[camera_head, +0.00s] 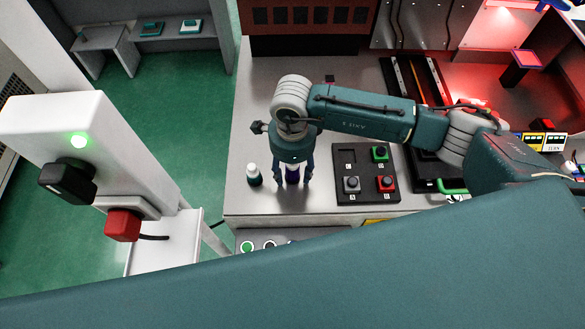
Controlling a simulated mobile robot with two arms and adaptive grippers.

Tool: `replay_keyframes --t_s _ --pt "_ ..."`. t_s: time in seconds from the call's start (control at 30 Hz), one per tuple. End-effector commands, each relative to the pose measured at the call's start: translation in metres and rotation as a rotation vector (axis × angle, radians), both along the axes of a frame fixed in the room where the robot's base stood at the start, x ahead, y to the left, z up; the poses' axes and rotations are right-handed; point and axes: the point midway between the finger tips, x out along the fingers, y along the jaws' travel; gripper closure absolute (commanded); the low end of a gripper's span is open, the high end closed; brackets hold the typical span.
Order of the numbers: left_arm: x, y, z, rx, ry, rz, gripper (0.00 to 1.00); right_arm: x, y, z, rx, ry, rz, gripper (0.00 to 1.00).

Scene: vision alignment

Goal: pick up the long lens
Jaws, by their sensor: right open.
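My right gripper (292,180) points down over the grey worktop, its two fingers apart. A small upright cylinder with a purple body (292,174) stands between the fingers, its top partly hidden by the gripper. I cannot tell whether the fingers touch it. A second upright cylinder (253,175), with a white top and a dark body, stands just left of the gripper. Both look like lenses; which is the long lens I cannot tell for sure. My left gripper is not in view.
Right of the gripper lies a black tray (365,197) with grey, green and red knobbed blocks. A white post (85,150) with a red button (122,225) stands at left. The worktop (262,75) is bare behind the gripper; its left edge is near the white-topped cylinder.

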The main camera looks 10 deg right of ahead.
Motion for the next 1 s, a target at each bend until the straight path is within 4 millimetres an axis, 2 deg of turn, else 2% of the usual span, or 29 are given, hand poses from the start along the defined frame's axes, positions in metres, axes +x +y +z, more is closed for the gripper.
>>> replay_keyframes --t_s 0.13,0.3,0.4,0.77,0.87,1.0 --pt "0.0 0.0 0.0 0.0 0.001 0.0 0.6 0.0 0.0 0.0 0.0 -0.001 0.0 0.5" --pt "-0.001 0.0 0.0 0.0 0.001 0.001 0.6 0.0 0.0 0.0 0.0 -0.001 0.0 0.84" --pt "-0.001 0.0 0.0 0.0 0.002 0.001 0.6 0.0 0.0 0.0 0.0 -0.001 0.0 1.0" --pt "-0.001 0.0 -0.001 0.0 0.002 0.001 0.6 0.001 0.0 0.004 0.002 -0.003 0.0 1.0" --pt "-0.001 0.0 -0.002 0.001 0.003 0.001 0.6 0.003 0.001 0.011 0.002 -0.005 0.0 1.0" --pt "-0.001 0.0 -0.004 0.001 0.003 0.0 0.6 0.003 0.0 0.029 0.003 -0.007 0.0 1.0"
